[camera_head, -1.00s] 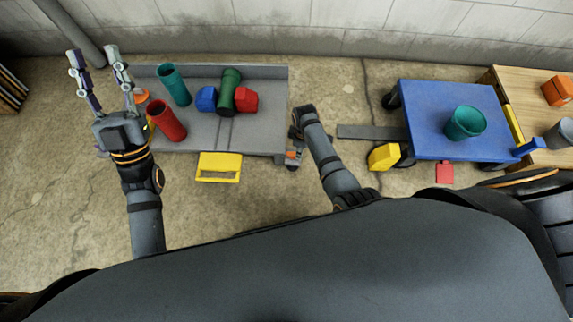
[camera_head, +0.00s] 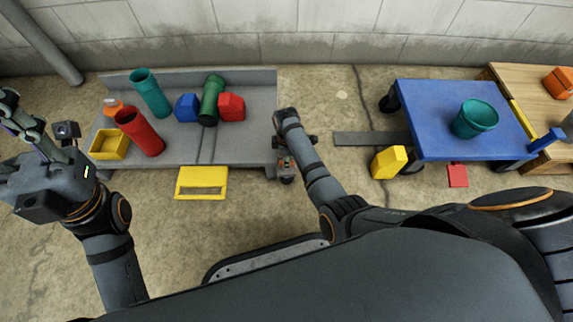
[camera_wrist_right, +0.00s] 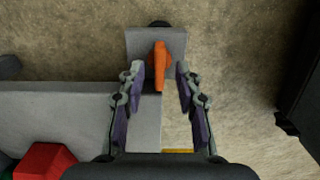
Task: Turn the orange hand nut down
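The orange hand nut (camera_wrist_right: 159,65) shows in the right wrist view as a long orange piece on a grey block-like end (camera_wrist_right: 172,42) beside the grey bench. My right gripper (camera_wrist_right: 160,80) is open, one finger on each side of the nut; the nut is nearer the left finger, and I see a gap to the right one. In the head view my right gripper (camera_head: 284,155) hangs at the bench's right end and mostly hides the nut. My left gripper (camera_head: 22,125) is at the far left, partly cut off; its fingers overlap, so their opening is unclear.
The grey bench (camera_head: 240,143) holds red, teal and green tubes, blue and red blocks, a yellow tray (camera_head: 109,145) and an orange piece (camera_head: 113,107). A blue cart (camera_head: 430,110) with a teal bucket (camera_head: 475,119) stands right. Yellow block (camera_head: 389,162) lies on the floor.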

